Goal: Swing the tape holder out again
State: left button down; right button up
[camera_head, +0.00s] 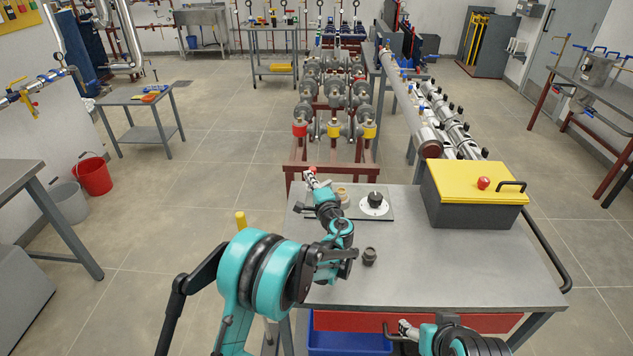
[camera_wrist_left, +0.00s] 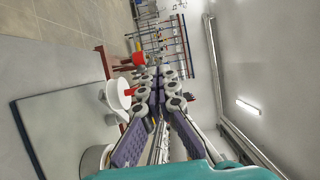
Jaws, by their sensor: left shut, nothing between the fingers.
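My left gripper (camera_head: 312,177) is over the far left part of the grey worktable. In the left wrist view its two dark, ridged fingers (camera_wrist_left: 158,115) are shut with nothing between them.
A white dial with a black knob (camera_head: 374,203) is on the plate beside the tan ring. A small dark cylinder (camera_head: 369,256) stands nearer. A black toolbox with a yellow lid (camera_head: 478,183) occupies the table's right rear. The table's front right is clear.

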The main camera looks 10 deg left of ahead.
pick_arm(q)
jog(key=shift+w+a, duration=0.4)
jog(key=shift+a, duration=0.2)
pick_arm(e)
jog(key=shift+f, duration=0.15)
dwell(1.8)
